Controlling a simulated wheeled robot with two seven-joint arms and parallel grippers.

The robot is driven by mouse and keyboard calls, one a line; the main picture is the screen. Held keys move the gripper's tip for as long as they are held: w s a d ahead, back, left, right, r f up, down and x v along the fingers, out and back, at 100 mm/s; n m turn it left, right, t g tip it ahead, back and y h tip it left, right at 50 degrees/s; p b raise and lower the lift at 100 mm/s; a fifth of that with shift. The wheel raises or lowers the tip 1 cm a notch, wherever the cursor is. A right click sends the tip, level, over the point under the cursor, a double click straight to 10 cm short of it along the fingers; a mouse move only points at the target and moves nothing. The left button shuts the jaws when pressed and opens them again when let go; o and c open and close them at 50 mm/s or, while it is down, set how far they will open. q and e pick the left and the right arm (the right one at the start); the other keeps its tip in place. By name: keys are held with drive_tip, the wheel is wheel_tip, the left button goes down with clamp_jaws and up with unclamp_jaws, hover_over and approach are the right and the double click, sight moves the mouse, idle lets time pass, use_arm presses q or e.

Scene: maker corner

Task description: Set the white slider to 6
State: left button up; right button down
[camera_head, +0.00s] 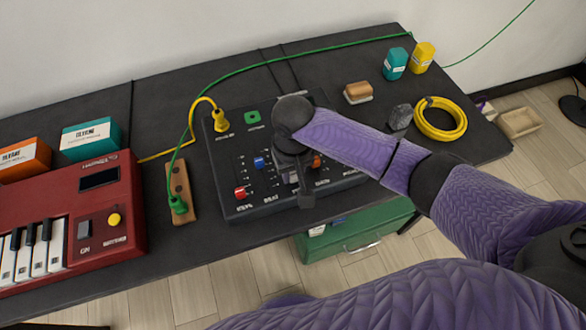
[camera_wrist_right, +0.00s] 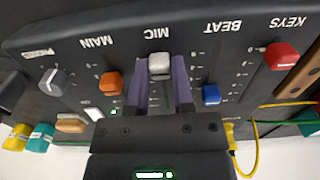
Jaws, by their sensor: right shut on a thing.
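The white slider (camera_wrist_right: 160,66) sits in the MIC channel of the black mixer panel (camera_wrist_right: 215,45). My right gripper (camera_wrist_right: 160,84) is shut on its cap, with one purple finger on each side. The cap is near the label end of its slot. The scale beside it is too small to read. In the head view my right gripper (camera_head: 300,172) is over the mixer (camera_head: 240,207) and hides most of the white slider. My left gripper is not in view.
An orange slider (camera_wrist_right: 112,83) and a blue slider (camera_wrist_right: 211,95) flank the white one. A red slider (camera_wrist_right: 281,56) is farther right, and a grey knob (camera_wrist_right: 57,80) farther left.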

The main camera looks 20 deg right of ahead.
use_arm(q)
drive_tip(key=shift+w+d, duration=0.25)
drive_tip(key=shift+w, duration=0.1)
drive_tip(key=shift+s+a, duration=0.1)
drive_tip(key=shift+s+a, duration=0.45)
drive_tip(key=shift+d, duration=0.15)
